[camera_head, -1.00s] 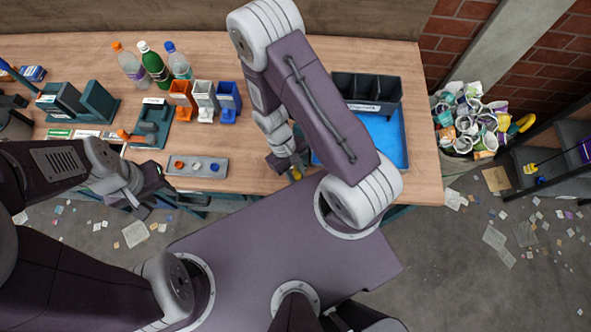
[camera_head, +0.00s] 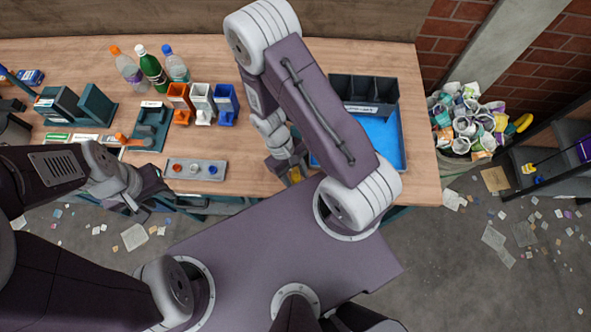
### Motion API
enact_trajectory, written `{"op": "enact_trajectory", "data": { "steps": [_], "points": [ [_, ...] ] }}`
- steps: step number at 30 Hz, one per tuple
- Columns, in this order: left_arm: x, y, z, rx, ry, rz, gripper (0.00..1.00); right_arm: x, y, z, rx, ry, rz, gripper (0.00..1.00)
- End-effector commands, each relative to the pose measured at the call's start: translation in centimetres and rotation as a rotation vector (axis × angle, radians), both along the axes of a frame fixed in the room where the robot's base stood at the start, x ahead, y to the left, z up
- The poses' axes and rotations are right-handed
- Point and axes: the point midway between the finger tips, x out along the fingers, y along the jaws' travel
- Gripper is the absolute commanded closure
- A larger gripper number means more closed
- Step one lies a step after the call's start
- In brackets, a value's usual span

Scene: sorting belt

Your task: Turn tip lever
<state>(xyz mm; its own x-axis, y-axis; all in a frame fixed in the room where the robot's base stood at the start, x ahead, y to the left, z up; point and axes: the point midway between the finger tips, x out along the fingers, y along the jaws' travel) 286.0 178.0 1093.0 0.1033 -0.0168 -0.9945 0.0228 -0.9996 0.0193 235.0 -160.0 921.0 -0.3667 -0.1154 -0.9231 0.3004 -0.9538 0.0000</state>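A teal fixture (camera_head: 152,127) stands on the left part of the bench. A lever with an orange end (camera_head: 122,139) sticks out at its lower left; I take this for the tip lever. My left gripper (camera_head: 152,197) is at the bench's front edge, below the fixture and apart from the lever. Its dark fingers look spread, with nothing seen between them. My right gripper (camera_head: 292,174) points down near the front edge, partly hidden by my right arm. A small yellow patch shows at its tip, and its fingers are too hidden to judge.
A grey plate with coloured knobs (camera_head: 196,169) lies between the grippers. Orange, white and blue holders (camera_head: 202,98) and several bottles (camera_head: 153,69) stand behind it. A blue tray (camera_head: 396,150) with black bins (camera_head: 363,90) is at right. A full waste basket (camera_head: 465,122) stands beyond the bench.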

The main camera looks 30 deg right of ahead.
Motion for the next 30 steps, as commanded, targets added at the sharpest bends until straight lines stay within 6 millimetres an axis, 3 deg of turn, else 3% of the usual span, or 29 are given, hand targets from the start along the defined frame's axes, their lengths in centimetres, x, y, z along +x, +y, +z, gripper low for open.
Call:
{"op": "enact_trajectory", "data": {
  "steps": [13, 30],
  "points": [
    [0.0, 0.0, -0.6, 0.0, 0.0, 0.0, 0.64, 3.1, 0.9, 7.5, 0.001, -0.004, 0.0, 0.53],
    [0.0, 0.0, -0.6, 0.0, 0.0, 0.0, 0.64, 3.2, 1.0, 8.2, 0.001, 0.0, 0.0, 0.53]
  ]
}}
